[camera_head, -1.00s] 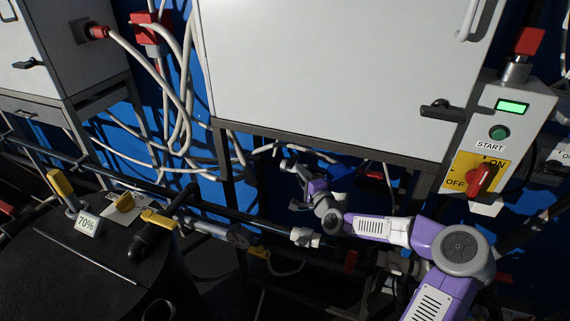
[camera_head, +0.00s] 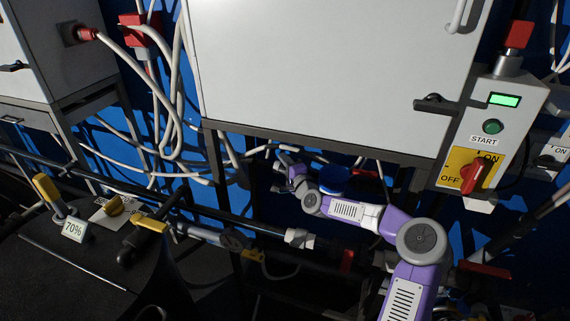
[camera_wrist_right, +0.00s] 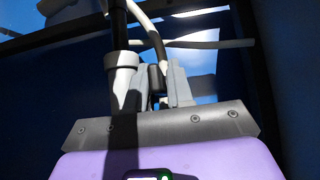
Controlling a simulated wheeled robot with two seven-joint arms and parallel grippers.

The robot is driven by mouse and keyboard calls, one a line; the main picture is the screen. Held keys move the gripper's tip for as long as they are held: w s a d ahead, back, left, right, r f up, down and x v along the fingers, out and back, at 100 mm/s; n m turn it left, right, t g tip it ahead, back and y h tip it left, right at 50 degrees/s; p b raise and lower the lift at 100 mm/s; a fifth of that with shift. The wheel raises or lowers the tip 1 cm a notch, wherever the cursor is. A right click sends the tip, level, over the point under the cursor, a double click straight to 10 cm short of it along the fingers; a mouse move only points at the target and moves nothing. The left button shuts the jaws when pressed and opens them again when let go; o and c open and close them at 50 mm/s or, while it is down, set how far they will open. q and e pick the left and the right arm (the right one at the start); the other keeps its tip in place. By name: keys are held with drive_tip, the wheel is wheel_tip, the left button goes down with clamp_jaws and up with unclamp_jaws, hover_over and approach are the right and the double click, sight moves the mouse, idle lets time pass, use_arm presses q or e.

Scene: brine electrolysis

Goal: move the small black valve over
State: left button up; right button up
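My right arm reaches under the large white cabinet (camera_head: 330,60). Its gripper (camera_head: 277,168) is small and dark in the head view, near the pipes and hoses. In the right wrist view, the two grey fingers (camera_wrist_right: 155,88) stand a little apart, with a small dark piece (camera_wrist_right: 155,76) between them. I cannot tell whether they touch it, or whether it is the small black valve. I cannot single out the small black valve in the head view. My left gripper is not in view.
A control box (camera_head: 497,125) with a START button and red ON/OFF switch stands at the right. Yellow-handled valves and a 70% label (camera_head: 75,230) sit on a dark tank (camera_head: 60,262) at the lower left. White hoses (camera_head: 178,90) hang at the left.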

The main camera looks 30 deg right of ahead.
clamp_jaws()
drive_tip(key=shift+a+h, duration=0.15)
drive_tip(key=shift+h, duration=0.15)
drive_tip(key=m+h, duration=0.2)
drive_tip(key=g+h, duration=0.1)
drive_tip(key=shift+w+a+m+h, duration=0.3)
drive_tip(key=shift+w+m, duration=0.1)
drive_tip(key=shift+w+d+m+g+h+p, duration=0.1)
drive_tip(key=shift+w+m+g+h+p, duration=0.25)
drive_tip(key=shift+m+g+h, duration=1.45)
drive_tip(key=shift+w+m+g+h+p, duration=0.3)
drive_tip(key=shift+w+m+g+h, duration=0.15)
drive_tip(key=shift+m+g+h, duration=1.3)
drive_tip(key=shift+w+d+m+g+h+p, duration=0.1)
drive_tip(key=shift+w+m+g+h+p, duration=0.25)
drive_tip(key=shift+m+g+h, duration=1.4)
drive_tip(key=shift+w+g+h, duration=0.1)
drive_tip(key=shift+g+h, duration=0.3)
